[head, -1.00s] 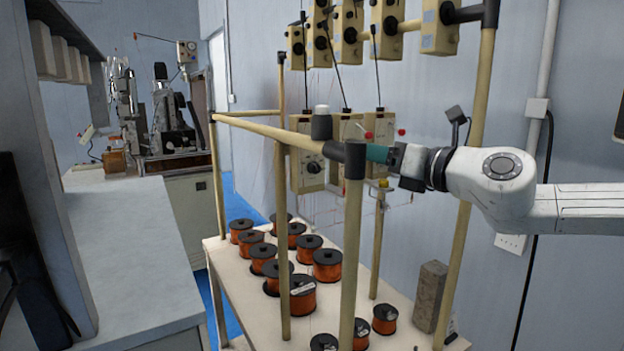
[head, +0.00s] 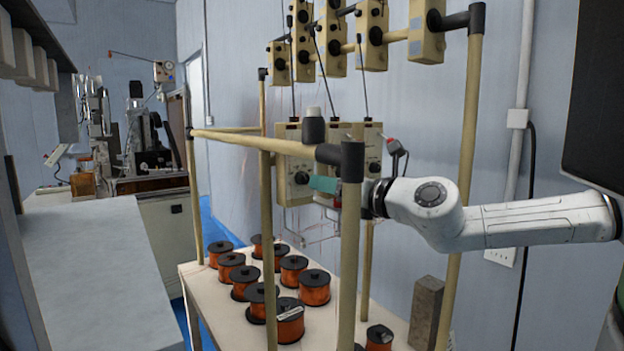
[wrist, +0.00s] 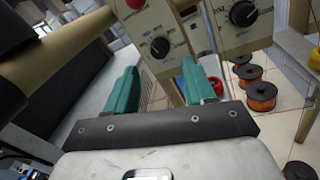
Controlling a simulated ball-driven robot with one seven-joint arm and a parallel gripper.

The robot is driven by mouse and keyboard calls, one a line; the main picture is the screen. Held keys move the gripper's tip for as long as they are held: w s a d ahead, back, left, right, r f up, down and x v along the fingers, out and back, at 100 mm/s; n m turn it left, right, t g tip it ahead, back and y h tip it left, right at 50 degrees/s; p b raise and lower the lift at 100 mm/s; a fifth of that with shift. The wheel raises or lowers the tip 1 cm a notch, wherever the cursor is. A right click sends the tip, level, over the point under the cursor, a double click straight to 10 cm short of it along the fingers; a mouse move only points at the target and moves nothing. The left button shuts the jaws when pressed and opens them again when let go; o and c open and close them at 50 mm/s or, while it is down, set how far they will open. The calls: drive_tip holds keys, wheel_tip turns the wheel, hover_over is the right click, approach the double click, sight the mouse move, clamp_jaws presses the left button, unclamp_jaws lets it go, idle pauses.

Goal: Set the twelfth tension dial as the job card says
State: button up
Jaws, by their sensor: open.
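Cream tension boxes with black dials hang in a lower row on the frame. The left lower box (head: 285,160) has a black dial (head: 301,178), and a right one has another dial (head: 373,168). In the wrist view my gripper (wrist: 160,72) is open and empty, with one dial (wrist: 160,47) beyond and between the fingers and a second dial (wrist: 243,13) at upper right. I cannot tell which is the twelfth, and no job card is readable.
A tan pipe frame (head: 351,250) surrounds the boxes, with a post and rail close to my arm. Orange wire spools (head: 314,288) stand on the table below. More boxes (head: 371,35) hang above. Thin wires run near the lower boxes.

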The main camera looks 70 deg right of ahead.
sight(306, 180)
drive_tip(key=shift+p+x, duration=0.5)
drive_tip(key=shift+x, duration=2.2)
clamp_jaws()
drive_tip(key=shift+m, duration=0.4)
drive_tip(key=m+b, duration=0.2)
drive_tip(key=m, duration=0.1)
drive_tip(key=shift+f+m+t, duration=0.2)
drive_tip(key=shift+m+t, duration=0.1)
drive_tip(key=shift+m+h+b, duration=0.4)
drive_tip(key=shift+m+h, duration=0.2)
drive_tip(key=shift+m, duration=1.3)
